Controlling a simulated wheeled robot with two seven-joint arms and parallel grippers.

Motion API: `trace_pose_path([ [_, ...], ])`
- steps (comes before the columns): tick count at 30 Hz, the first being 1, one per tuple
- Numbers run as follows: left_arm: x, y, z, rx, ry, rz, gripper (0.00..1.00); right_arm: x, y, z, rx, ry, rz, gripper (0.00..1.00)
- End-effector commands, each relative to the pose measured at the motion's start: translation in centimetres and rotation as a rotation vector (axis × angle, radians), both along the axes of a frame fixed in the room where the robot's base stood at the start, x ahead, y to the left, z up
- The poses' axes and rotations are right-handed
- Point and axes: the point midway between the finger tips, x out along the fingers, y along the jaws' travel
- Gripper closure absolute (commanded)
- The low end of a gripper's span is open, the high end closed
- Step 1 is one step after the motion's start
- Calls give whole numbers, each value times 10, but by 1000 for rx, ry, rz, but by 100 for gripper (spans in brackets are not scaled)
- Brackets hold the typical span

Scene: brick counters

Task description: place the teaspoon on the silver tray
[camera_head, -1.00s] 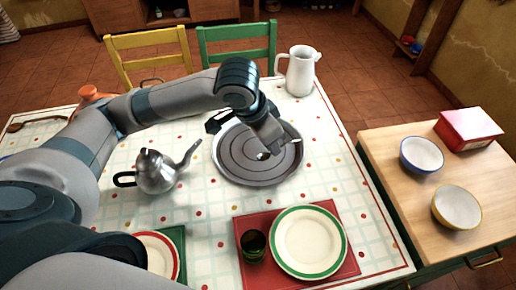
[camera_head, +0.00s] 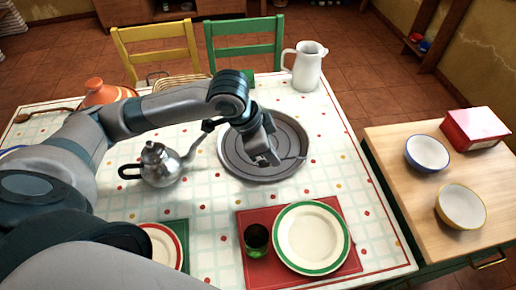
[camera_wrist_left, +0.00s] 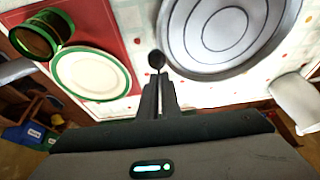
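The silver tray (camera_head: 232,160) is a round grey dish with ringed grooves on the table; the left wrist view shows it at the upper right (camera_wrist_left: 190,68). My left gripper (camera_head: 270,160) is over the front part of the tray in the head view. In the left wrist view its fingers (camera_wrist_left: 159,84) are close together around the handle of the teaspoon (camera_wrist_left: 157,59), whose dark bowl sticks out past the tips. In the head view the teaspoon (camera_head: 294,157) shows as a thin shape to the right of the fingers. I cannot tell the height above the tray.
A metal teapot (camera_head: 160,166) stands left of the tray, its spout near my arm. A white jug (camera_head: 306,66) stands behind it. A green-rimmed plate (camera_head: 311,240) and a green glass (camera_head: 257,240) are in front. Bowls (camera_head: 427,154) and a red box (camera_head: 474,128) are on the right counter.

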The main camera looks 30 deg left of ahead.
Motion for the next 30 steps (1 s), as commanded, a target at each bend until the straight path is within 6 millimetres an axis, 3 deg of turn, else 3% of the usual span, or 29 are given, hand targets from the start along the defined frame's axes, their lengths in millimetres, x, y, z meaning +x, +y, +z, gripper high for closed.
trace_pose_path([
  [15, 55, 71, -53, 1, 2, 5, 100, -33, -9, -12, -21, 83, -2, 36],
  [30, 60, 78, -60, 1, 1, 1, 100, -33, -14, -13, -27, 89, -1, 36],
])
